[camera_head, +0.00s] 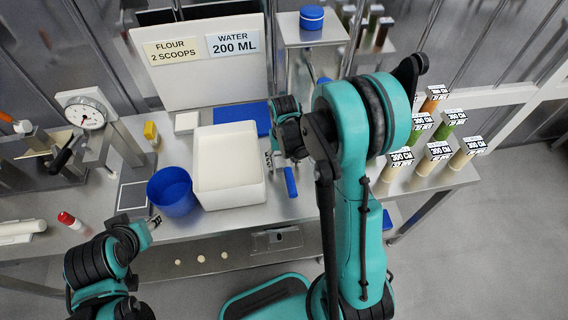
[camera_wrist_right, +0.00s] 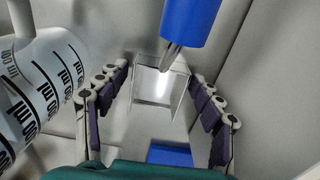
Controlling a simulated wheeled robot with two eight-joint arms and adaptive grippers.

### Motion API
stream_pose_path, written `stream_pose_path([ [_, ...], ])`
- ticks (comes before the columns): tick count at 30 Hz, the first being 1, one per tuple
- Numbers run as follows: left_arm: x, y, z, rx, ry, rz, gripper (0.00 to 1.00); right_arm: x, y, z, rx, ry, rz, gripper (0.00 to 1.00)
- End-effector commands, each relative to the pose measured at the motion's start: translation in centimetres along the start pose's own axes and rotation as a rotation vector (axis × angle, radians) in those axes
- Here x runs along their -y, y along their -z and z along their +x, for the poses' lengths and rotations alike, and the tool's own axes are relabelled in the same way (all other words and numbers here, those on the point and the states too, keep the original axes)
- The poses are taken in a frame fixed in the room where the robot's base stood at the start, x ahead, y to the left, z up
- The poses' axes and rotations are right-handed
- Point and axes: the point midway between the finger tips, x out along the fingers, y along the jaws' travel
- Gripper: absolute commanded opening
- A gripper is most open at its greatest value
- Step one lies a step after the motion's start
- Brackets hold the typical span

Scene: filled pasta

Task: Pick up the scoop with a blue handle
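The scoop's blue handle (camera_head: 290,182) lies on the steel table, right of the white bin. In the right wrist view the blue handle (camera_wrist_right: 190,20) enters from the top, and its metal, clear-looking scoop head (camera_wrist_right: 160,82) lies between the spread fingers. My right gripper (camera_wrist_right: 158,110) is open, with a gap between each finger and the scoop. In the head view my right gripper (camera_head: 275,150) is just beyond the handle, and my arm hides part of the area. My left gripper (camera_head: 152,222) is at the table's front left, near the blue cup; its opening is unclear.
A white bin (camera_head: 228,192) of pale contents and a blue cup (camera_head: 172,190) stand left of the scoop. A blue board (camera_head: 242,113) lies behind. A cylinder with ML markings (camera_wrist_right: 35,90) stands close left in the wrist view. Several pasta-like cylinders (camera_head: 435,150) stand at right.

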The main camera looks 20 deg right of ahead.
Motion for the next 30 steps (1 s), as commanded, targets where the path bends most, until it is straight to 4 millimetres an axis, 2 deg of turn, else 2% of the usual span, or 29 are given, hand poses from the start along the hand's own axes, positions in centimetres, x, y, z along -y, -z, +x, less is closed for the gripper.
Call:
stream_pose_path([
  [1,0.0,0.0,0.0,0.0,0.0,0.0,0.4,0.0,0.0,0.0,0.0,0.0,0.0,0.46],
  [3,0.0,0.0,0.0,0.0,0.0,0.0,0.4,0.0,0.0,0.0,0.0,0.0,0.0,0.27],
  [4,0.0,0.0,0.0,0.0,0.0,0.0,0.4,0.0,0.0,0.0,0.0,0.0,0.0,0.24],
  [13,0.0,0.0,0.0,0.0,0.0,0.0,0.4,0.0,0.0,-0.1,0.0,0.0,0.0,0.24],
  [17,0.0,0.2,-0.2,0.0,0.0,0.0,0.4,0.0,0.0,-0.7,0.0,0.0,0.0,0.24],
  [20,0.0,0.4,-0.6,0.0,0.0,0.0,0.4,0.0,0.0,-1.8,0.0,0.0,0.0,0.24],
  [24,0.0,1.0,-1.4,0.0,0.0,0.0,0.4,0.0,0.0,-4.4,0.0,0.0,0.0,0.24],
  [30,0.0,1.6,-2.3,0.0,0.0,0.0,0.4,-1.9,-4.3,-7.1,0.0,0.0,0.002,0.24],
])
